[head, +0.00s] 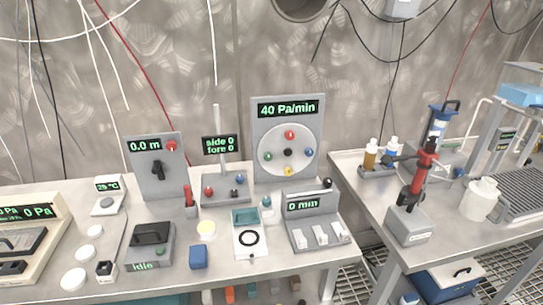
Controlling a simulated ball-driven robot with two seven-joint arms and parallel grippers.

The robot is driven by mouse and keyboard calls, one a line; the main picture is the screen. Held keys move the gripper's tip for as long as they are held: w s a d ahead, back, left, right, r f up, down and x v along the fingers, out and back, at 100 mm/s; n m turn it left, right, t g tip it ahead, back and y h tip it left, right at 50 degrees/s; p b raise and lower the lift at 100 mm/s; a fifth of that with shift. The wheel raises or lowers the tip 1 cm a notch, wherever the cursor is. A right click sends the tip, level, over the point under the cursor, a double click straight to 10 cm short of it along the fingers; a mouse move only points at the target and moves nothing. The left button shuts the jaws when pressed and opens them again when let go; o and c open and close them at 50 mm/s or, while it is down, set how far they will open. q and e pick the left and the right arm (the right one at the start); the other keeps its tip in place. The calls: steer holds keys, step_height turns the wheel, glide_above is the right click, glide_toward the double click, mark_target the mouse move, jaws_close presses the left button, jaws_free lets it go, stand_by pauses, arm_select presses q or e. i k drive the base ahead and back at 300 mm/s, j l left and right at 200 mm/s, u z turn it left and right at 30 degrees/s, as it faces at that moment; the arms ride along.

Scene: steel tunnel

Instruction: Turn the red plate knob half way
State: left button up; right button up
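A grey upright panel (257,135) stands at the back of the left bench, with a green display reading 40 Pa/min. Below the display is a round white plate (299,163). A red knob (290,134) sits at the top of the plate. A green knob (268,156) is at its left, a blue knob (309,152) at its right, a yellow knob (289,171) at its bottom and a black knob (287,153) in the middle. The red knob's turn angle is too small to tell. Neither of my grippers is in view.
Left of the plate panel stand a post with a small display (220,145) and a 0.0 m panel (157,180) with another red knob. A 0 min box (316,224) stands in front of it. A second bench at right holds bottles and a red-black tool (425,165).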

mark_target(290, 135)
steer(key=i+l+z, duration=0.25)
steer(key=l+z, duration=0.2)
steer(key=l, duration=0.25)
steer(key=i+l+z, duration=0.25)
